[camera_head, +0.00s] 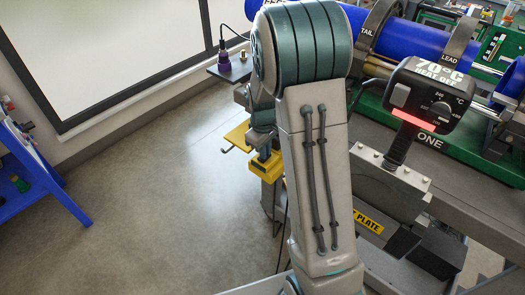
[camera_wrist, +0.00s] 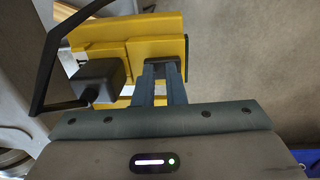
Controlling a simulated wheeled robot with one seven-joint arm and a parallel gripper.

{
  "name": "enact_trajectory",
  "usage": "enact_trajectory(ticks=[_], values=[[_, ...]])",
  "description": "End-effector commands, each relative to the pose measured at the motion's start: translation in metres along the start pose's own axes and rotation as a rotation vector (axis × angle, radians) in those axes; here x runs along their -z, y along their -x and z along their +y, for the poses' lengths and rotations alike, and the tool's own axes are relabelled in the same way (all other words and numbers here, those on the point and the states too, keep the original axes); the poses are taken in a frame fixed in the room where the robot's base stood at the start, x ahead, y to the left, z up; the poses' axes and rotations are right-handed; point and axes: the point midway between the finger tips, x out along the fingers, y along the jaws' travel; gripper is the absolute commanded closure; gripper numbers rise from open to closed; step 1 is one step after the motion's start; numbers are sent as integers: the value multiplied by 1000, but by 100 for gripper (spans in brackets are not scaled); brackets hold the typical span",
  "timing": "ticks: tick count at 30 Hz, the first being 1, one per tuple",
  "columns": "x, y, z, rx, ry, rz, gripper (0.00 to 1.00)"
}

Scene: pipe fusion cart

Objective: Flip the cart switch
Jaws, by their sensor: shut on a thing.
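The yellow switch box (camera_wrist: 110,38) of the cart fills the upper left of the wrist view. In the head view, a yellow box (camera_head: 263,168) shows low on the cart's end, just left of my arm. My gripper (camera_wrist: 162,72) points at the box's right part, its two dark fingers close together with their tips at its face. The fingers are shut on the cart switch, which is mostly hidden between the tips. In the head view my arm hides much of the contact.
A heater with a red light (camera_head: 428,92) stands on the cart at right. A blue stand (camera_head: 35,180) is at far left. Open floor (camera_head: 150,190) lies between.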

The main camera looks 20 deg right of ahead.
Motion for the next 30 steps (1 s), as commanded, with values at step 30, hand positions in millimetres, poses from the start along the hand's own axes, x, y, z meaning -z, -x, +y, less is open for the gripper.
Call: enact_trajectory(ticks=[30], values=[[0,137,-2,-6,-1,4,100]])
